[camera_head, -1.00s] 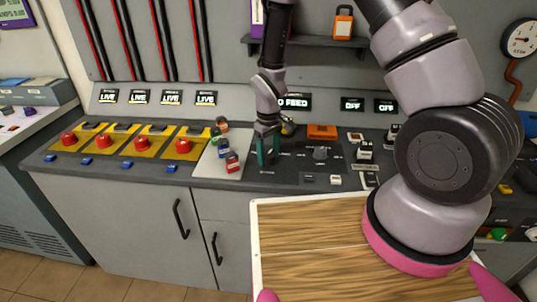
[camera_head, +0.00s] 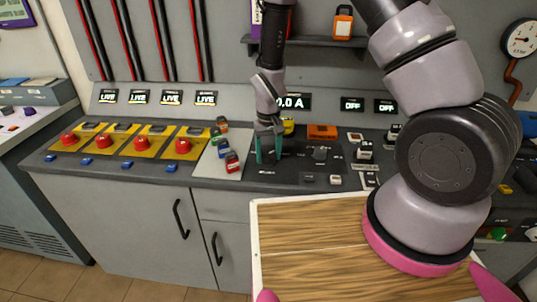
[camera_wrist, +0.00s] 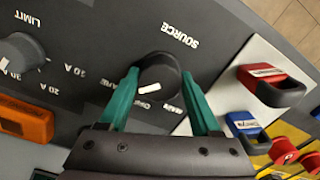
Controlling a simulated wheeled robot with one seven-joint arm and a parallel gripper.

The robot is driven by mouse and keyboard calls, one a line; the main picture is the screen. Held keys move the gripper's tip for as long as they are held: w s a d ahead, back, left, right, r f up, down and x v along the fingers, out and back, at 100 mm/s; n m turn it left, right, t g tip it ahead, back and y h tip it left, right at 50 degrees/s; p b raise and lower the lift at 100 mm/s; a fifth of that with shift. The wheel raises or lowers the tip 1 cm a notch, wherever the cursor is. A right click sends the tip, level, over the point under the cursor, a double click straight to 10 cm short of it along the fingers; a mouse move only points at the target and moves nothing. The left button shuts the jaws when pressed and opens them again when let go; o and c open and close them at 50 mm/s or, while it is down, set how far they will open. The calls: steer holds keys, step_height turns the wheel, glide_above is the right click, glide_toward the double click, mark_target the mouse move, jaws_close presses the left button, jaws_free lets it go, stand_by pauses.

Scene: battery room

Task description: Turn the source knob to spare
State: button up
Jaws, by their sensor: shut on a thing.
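The source knob (camera_wrist: 158,66) is a dark round knob with a white pointer mark, beside the printed word SOURCE in the wrist view. The mark points toward the gripper's palm, near a label between the fingers that I cannot read surely. Other position labels are partly hidden by the fingers. My gripper (camera_wrist: 162,76) has one green finger on each side of the knob and is shut on it. In the head view my gripper (camera_head: 269,150) is down at the console and hides the knob. The display (camera_head: 291,102) behind it reads 0.0 A.
The limit knob (camera_wrist: 20,52) and an orange block (camera_wrist: 25,120) are on one side. Red (camera_wrist: 270,82) and blue (camera_wrist: 246,127) tagged padlock-like pieces lie on a pale plate on the other. Red buttons on yellow panels stand farther left in the head view.

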mark_target(269, 153)
steer(key=o, duration=1.4)
step_height(269, 153, up, 11)
steer(key=shift+f, duration=0.1)
